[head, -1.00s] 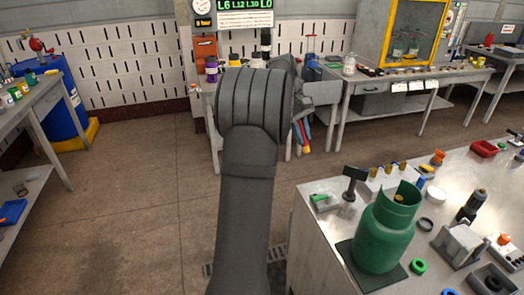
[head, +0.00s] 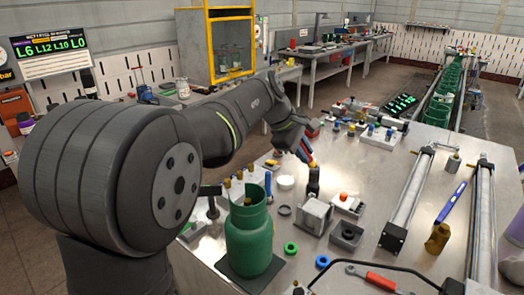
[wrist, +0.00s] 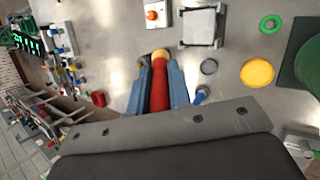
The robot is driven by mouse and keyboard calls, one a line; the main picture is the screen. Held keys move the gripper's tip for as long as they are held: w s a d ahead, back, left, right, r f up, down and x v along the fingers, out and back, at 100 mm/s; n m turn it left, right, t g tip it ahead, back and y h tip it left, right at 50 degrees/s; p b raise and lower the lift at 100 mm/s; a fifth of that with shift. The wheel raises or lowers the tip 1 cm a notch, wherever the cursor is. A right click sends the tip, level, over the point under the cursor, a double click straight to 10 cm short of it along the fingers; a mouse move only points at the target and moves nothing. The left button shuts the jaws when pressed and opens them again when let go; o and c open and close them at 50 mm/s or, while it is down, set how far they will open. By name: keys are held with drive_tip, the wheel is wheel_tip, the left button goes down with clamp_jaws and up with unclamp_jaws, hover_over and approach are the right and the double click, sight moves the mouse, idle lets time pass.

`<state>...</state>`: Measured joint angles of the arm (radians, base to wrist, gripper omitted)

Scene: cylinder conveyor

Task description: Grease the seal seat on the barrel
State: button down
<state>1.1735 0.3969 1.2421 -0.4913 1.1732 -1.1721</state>
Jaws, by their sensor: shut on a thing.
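My gripper (head: 306,150) is above the metal bench, shut on a red tool with a yellowish tip. In the wrist view, the red tool (wrist: 159,88) lies between the blue fingers (wrist: 158,75) and its tip points away from the wrist. Two long metal cylinders lie on the bench at the right in the head view: a nearer barrel (head: 411,196) with a dark end block and a farther-right barrel (head: 483,215). I cannot tell which one is meant, and no seal seat can be made out. The tool is apart from both.
A green gas bottle (head: 250,238) stands at the bench's near left. A grey block (head: 316,214), a dark ring (head: 284,210), a green ring (head: 290,248) and a red-handled tool (head: 378,282) lie nearby. A yellow disc (wrist: 257,73) shows in the wrist view.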

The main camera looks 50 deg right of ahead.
drive_tip(key=shift+s+d+f, duration=0.2)
drive_tip(key=shift+s+f, duration=0.75)
drive_tip(key=shift+f, duration=0.1)
drive_tip(key=shift+s+d+f, duration=0.15)
drive_tip(key=shift+s+f, duration=0.75)
drive_tip(key=shift+f, duration=0.15)
drive_tip(key=shift+r, duration=0.1)
drive_tip(key=shift+f, duration=3.55)
drive_tip(key=shift+a+f, duration=0.15)
drive_tip(key=shift+a, duration=0.15)
drive_tip(key=shift+d, duration=0.4)
wheel_tip(320, 180, up, 8)
drive_tip(key=shift+a, duration=0.1)
